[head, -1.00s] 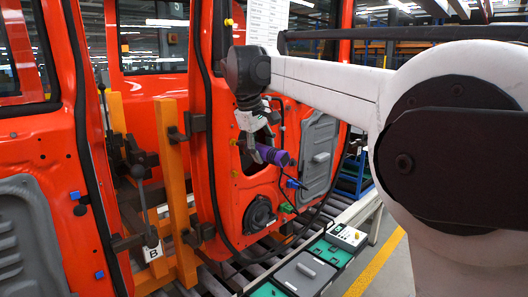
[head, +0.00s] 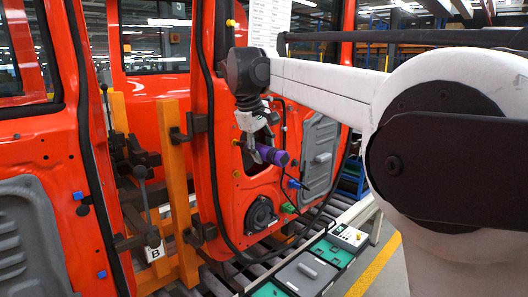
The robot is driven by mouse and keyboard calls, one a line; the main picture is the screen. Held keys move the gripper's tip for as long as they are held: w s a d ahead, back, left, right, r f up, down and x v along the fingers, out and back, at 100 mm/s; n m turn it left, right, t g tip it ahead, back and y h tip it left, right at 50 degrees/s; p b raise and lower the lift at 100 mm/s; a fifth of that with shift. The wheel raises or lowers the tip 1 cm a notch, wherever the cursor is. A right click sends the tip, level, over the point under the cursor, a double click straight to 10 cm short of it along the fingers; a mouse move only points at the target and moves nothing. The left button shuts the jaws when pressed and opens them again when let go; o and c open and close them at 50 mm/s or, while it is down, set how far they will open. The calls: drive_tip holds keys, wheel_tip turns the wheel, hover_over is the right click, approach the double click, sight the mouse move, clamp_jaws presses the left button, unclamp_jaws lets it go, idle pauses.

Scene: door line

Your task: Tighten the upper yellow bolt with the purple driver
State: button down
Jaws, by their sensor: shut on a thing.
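The purple driver (head: 272,156) is in my gripper (head: 255,138), in front of the orange-red door panel (head: 232,203). My gripper is shut on it, and its round end points toward the lower right. A yellow bolt (head: 230,22) shows high on the door frame, above and left of my gripper.
An orange stand with black clamps (head: 180,185) is left of the door. A black round speaker (head: 261,214) and grey panel (head: 320,150) sit on the door. Another door is at far left.

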sight(278, 151)
drive_tip(key=shift+w+a, duration=0.3)
drive_tip(key=shift+a, duration=0.05)
idle(0.9)
drive_tip(key=shift+s+d, duration=0.1)
idle(0.5)
drive_tip(key=shift+s+d+b, duration=0.4)
drive_tip(key=shift+s+d, duration=1.95)
drive_tip(key=shift+d, duration=0.1)
